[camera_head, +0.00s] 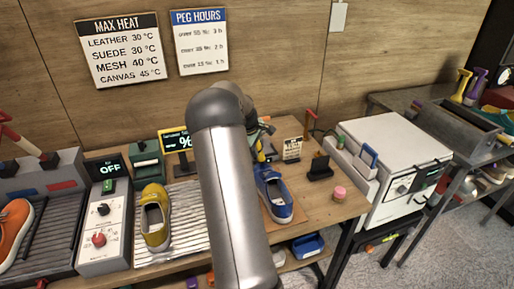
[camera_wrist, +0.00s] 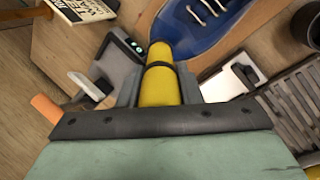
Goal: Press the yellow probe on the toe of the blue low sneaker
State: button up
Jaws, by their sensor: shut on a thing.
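The blue low sneaker (camera_head: 274,194) sits on the wooden bench, just right of my arm in the head view. In the wrist view its blue upper (camera_wrist: 196,28) with white laces and pale sole fills the top. The yellow probe (camera_wrist: 158,84), with a dark band round it, is held in my gripper (camera_wrist: 160,92), which is shut on it. The probe's rounded tip points at the blue sneaker and overlaps its edge in the wrist view; I cannot tell whether it touches. In the head view my arm hides most of the gripper and probe.
A yellow sneaker (camera_head: 155,217) stands on a ribbed mat (camera_head: 185,215) left of my arm. An orange sneaker (camera_head: 14,232) is at the far left. A pink-topped jar (camera_head: 339,194) and a white machine (camera_head: 395,165) stand to the right. A dark cup (camera_wrist: 307,25) shows in the wrist view.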

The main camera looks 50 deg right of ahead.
jog(key=shift+f+b, duration=0.5)
jog(key=shift+f, duration=0.25)
dwell(1.4)
jog(key=shift+r, duration=0.1)
jog(key=shift+r+p, duration=2.05)
jog(key=shift+r, duration=1.5)
